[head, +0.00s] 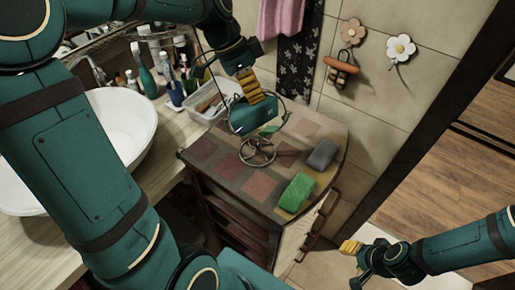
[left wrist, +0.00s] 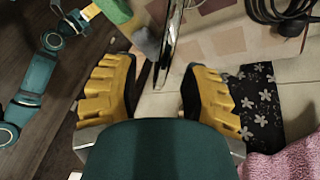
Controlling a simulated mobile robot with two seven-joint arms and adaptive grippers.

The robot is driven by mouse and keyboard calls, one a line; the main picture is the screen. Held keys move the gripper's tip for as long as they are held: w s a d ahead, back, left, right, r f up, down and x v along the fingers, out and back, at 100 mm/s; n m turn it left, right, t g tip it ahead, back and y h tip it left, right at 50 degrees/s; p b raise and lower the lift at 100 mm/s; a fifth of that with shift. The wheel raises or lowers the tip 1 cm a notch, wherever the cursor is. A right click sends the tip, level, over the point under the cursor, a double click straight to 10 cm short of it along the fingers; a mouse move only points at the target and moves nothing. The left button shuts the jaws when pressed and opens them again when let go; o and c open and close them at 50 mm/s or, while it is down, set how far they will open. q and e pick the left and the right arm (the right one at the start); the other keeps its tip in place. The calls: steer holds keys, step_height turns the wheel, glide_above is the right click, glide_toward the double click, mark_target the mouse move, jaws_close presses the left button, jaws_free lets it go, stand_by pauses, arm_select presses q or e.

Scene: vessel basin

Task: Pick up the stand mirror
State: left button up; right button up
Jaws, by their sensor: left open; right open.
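The stand mirror (head: 257,152) stands on the tiled cabinet top, its thin round metal frame partly behind my left gripper. In the left wrist view the mirror (left wrist: 171,42) shows nearly edge-on, as a thin upright strip between the fingertips. My left gripper (head: 262,98) is at the mirror's upper part, and its yellow fingers are open in the left wrist view (left wrist: 160,75). A gap shows on each side of the strip; contact is not visible. My right gripper (head: 352,260) is open and empty, low at the right, away from the cabinet.
A green sponge (head: 296,191) and a grey block (head: 322,153) lie on the cabinet top (head: 222,165), right of the mirror. A clear container (head: 208,106), bottles and a white basin (head: 122,125) stand to the left. A tiled wall (head: 375,100) rises behind.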

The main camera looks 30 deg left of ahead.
mark_target(260, 118)
arm_select(q)
steer(key=x, duration=0.4)
steer(key=shift+s+a+f+b, duration=0.15)
steer(key=shift+a+f+b, duration=0.1)
steer(key=shift+a+b, duration=0.05)
steer(key=shift+d+f, duration=0.3)
steer(key=shift+f, duration=0.25)
jaws_close()
